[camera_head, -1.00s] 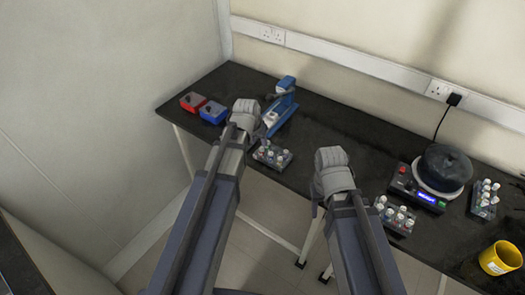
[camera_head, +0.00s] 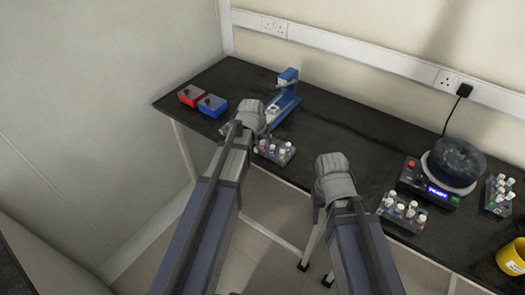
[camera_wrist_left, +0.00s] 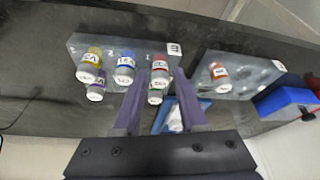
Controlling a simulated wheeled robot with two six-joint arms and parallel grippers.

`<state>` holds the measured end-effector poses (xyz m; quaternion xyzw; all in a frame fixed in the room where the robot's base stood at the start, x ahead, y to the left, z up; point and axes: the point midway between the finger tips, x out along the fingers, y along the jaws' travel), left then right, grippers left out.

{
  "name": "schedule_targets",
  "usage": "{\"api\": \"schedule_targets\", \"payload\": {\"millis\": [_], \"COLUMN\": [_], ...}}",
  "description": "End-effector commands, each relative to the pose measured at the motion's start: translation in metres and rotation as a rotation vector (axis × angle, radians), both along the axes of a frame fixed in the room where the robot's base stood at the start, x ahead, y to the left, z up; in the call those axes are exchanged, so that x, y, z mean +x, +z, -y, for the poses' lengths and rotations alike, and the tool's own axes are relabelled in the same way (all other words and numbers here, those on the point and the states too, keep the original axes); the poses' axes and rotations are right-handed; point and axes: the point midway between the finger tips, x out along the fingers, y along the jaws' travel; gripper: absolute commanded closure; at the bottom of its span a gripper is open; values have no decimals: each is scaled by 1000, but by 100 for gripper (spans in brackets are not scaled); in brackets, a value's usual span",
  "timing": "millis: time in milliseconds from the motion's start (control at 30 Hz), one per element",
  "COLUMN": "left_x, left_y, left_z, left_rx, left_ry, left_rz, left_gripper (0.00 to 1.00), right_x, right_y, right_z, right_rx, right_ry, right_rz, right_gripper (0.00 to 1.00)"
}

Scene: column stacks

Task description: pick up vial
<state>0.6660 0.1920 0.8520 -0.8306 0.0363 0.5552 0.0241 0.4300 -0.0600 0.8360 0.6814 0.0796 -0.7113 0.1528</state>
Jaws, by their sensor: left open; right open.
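Several capped vials stand in a small rack (camera_head: 284,157) near the table's front edge, beside my left gripper. In the left wrist view, the vials' labelled caps show on a grey rack plate (camera_wrist_left: 190,49): a yellow vial (camera_wrist_left: 91,58), a blue one (camera_wrist_left: 125,58) and a red one (camera_wrist_left: 160,65) among them. My left gripper (camera_wrist_left: 160,76) is open, its two fingers reaching toward the red vial. I cannot tell how far apart they are in depth. An orange-red vial (camera_wrist_left: 219,74) stands apart to the right. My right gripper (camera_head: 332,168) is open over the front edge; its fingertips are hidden.
Red (camera_head: 191,95) and blue (camera_head: 212,105) boxes lie at the left. A blue device (camera_head: 287,98) stands behind my left gripper. At the right are another vial rack (camera_head: 402,212), a round-topped machine (camera_head: 455,165), a third rack (camera_head: 498,196) and a yellow container (camera_head: 513,256).

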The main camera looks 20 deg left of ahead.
Motion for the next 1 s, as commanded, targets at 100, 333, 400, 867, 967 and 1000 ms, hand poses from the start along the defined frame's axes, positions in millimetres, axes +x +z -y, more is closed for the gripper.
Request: {"api": "schedule_targets", "payload": {"millis": [100, 333, 400, 867, 967, 1000], "left_x": [0, 0, 0, 0, 0, 0], "left_y": [0, 0, 0, 0, 0, 0], "left_z": [0, 0, 0, 0, 0, 0], "left_rx": [0, 0, 0, 0, 0, 0], "left_ry": [0, 0, 0, 0, 0, 0], "left_rz": [0, 0, 0, 0, 0, 0], "left_gripper": [58, 72, 80, 100, 100, 100], "right_x": [0, 0, 0, 0, 0, 0], "right_y": [0, 0, 0, 0, 0, 0], "right_z": [0, 0, 0, 0, 0, 0], "right_rx": [0, 0, 0, 0, 0, 0], "right_ry": [0, 0, 0, 0, 0, 0], "right_rz": [0, 0, 0, 0, 0, 0], "right_gripper": [50, 50, 50, 50, 50, 50]}}
